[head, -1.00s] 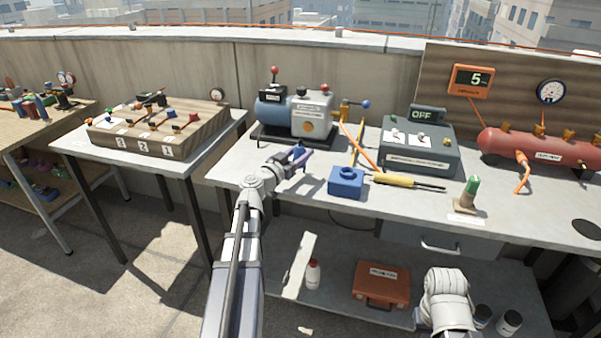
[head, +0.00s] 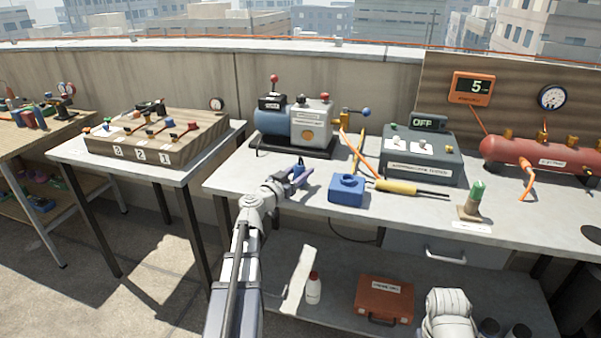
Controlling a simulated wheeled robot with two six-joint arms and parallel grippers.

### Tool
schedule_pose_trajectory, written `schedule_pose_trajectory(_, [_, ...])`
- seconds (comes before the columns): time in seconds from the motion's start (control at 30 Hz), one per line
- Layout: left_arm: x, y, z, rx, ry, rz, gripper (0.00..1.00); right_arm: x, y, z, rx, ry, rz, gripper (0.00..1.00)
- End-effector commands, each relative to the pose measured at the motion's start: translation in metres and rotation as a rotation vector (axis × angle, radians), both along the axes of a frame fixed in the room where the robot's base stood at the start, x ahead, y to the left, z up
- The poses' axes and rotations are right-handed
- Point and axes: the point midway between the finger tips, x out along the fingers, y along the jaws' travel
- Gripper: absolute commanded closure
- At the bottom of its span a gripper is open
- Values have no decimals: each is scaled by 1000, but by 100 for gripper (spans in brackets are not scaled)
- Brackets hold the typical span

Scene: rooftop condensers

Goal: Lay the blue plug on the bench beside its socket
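The blue plug (head: 299,169) is a small blue piece between the fingers of my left gripper (head: 299,178), low over the bench top. The fingers hide part of it. The gripper looks shut on it. I cannot tell whether the plug touches the bench. The blue socket block (head: 346,191), with a round hole in its top, stands on the bench (head: 245,183) just right of the gripper, apart from the plug. Part of my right arm shows at the bottom right, but its gripper is not in view.
A yellow-handled screwdriver (head: 397,187) lies right of the socket. A pump unit (head: 291,127) and a grey tester box (head: 421,156) stand behind. A green-topped piece (head: 474,197) stands farther right. The bench left of my gripper is clear.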

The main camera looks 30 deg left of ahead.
Motion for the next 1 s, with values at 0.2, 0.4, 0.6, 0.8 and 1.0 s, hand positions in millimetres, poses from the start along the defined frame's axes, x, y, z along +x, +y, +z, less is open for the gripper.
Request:
schedule_pose_trajectory(0.2, [0, 0, 0, 0, 0, 0, 24, 0, 0, 0, 0, 0, 0, 100])
schedule_pose_trajectory(0.4, [0, 0, 0, 0, 0, 0, 21, 0, 0, 0, 0, 0, 0, 100])
schedule_pose_trajectory(0.6, [-6, 0, 4, 0, 0, 1, 21, 0, 0, 4, 0, 0, 0, 100])
schedule_pose_trajectory(0.8, [-47, 2, 3, 0, 0, 3, 21, 0, 0, 3, 0, 0, 0, 100])
schedule_pose_trajectory(1.0, [-86, 5, 3, 0, 0, 3, 21, 0, 0, 3, 0, 0, 0, 100])
